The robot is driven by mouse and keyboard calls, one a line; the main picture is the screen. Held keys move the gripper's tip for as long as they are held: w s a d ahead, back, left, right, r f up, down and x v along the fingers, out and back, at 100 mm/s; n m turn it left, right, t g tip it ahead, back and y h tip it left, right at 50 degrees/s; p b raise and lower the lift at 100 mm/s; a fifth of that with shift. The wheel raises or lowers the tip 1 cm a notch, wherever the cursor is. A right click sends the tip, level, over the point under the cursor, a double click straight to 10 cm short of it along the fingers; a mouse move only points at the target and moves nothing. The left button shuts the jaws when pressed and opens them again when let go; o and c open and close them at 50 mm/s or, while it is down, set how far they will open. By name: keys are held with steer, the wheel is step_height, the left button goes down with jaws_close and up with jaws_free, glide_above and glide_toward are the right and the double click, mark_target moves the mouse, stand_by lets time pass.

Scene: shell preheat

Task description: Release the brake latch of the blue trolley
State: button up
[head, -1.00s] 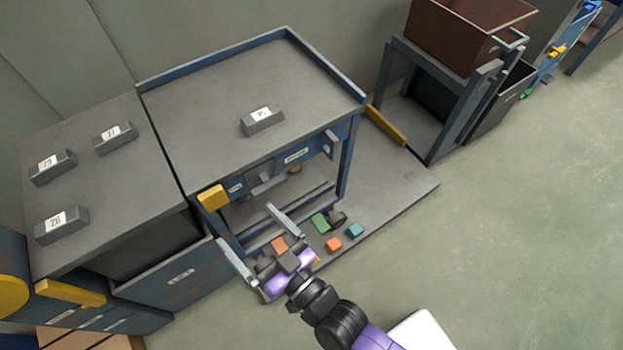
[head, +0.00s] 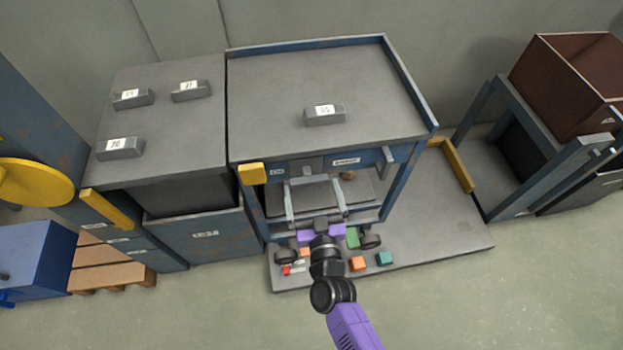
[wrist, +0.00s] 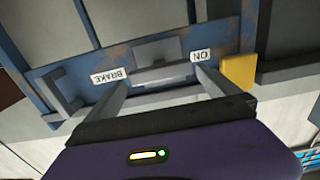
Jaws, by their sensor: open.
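The blue trolley (head: 405,185) has a grey top and dark wheels, and stands on a low grey plate. Its brake latch (head: 307,167) is a grey piece with a crossbar on the front rail, between the ON label (head: 277,171) and the BRAKE label (head: 346,161). In the wrist view the latch (wrist: 160,73) appears between those labels, on the ON and BRAKE panel. My gripper (head: 313,188) is open in front of the rail, with one finger toward each side of the latch. In the wrist view my gripper (wrist: 161,80) appears empty; I cannot tell whether the fingers touch the latch.
A yellow block (head: 252,174) sits at the rail's left corner, and a grey hook (head: 387,160) at its right. Small coloured blocks, including an orange one (head: 357,264) and a teal one (head: 384,258), lie on the plate (head: 440,240). A grey-topped cabinet (head: 200,235) adjoins on the left.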

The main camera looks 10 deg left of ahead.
mark_target(310, 184)
steer(key=shift+x, duration=1.95)
steer(key=shift+a, duration=0.1)
steer(key=shift+c, duration=0.4)
steer(key=c, duration=1)
